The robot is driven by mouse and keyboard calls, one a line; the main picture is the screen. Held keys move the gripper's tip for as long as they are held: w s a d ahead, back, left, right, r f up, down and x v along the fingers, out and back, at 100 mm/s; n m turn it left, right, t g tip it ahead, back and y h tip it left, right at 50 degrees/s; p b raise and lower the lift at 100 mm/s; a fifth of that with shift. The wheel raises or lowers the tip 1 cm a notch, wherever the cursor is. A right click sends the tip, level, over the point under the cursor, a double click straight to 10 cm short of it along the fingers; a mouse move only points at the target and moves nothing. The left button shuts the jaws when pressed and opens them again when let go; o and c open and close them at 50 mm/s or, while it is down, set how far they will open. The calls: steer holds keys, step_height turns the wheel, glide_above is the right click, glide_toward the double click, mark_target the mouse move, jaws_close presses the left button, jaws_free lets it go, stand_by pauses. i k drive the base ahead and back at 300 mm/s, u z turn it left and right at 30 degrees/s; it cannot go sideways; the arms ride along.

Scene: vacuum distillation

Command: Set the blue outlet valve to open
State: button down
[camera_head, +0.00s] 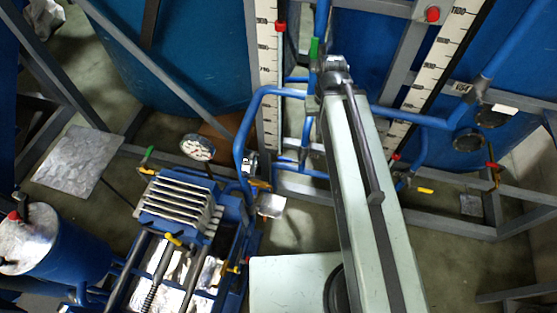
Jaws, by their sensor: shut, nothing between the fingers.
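My arm reaches up from the bottom of the head view, and my gripper (334,66) is at its far end, beside the blue vertical pipe. It is shut and holds nothing. A green valve handle (314,48) stands upright along this pipe, just left of my gripper; I cannot tell whether they touch. I cannot tell which one is the blue outlet valve. My arm hides part of the pipes behind it.
Large blue tanks (185,50) with white level scales stand at the back, in grey frames (450,222). Some floor (300,225) is bare left of my arm.

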mark_target(280, 158)
steer(key=u, duration=0.6)
steer(key=k, duration=1.45)
steer(key=z, duration=0.25)
steer(key=i, duration=0.95)
steer(key=u, duration=0.05)
